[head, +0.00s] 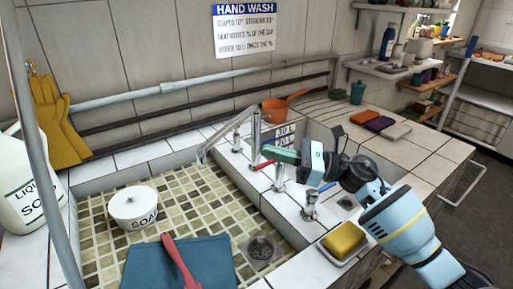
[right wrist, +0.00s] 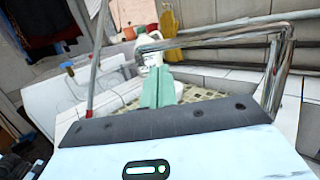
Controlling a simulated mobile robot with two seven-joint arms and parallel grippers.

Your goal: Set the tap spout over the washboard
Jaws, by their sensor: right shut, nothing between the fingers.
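The chrome tap spout (head: 228,128) runs from its upright post toward the left and bends down over the tiled basin (head: 97,225). It also shows in the right wrist view (right wrist: 215,38), beyond and to the right of my fingers. My right gripper (head: 272,154) is shut and empty, with its green fingers just right of the tap post, near a red handle (head: 262,165). I cannot tell whether the fingers touch the tap. I cannot make out a washboard for certain; a grooved surface (head: 318,108) lies behind the tap at the right. My left gripper is not in view.
In the basin are a white soap pot (head: 134,207), a blue cloth (head: 205,262) and a red brush (head: 178,262). An orange pan (head: 274,111) stands behind the tap. A yellow sponge (head: 344,239) sits in a dish below my right arm. Short chrome fittings (head: 310,205) stand nearby.

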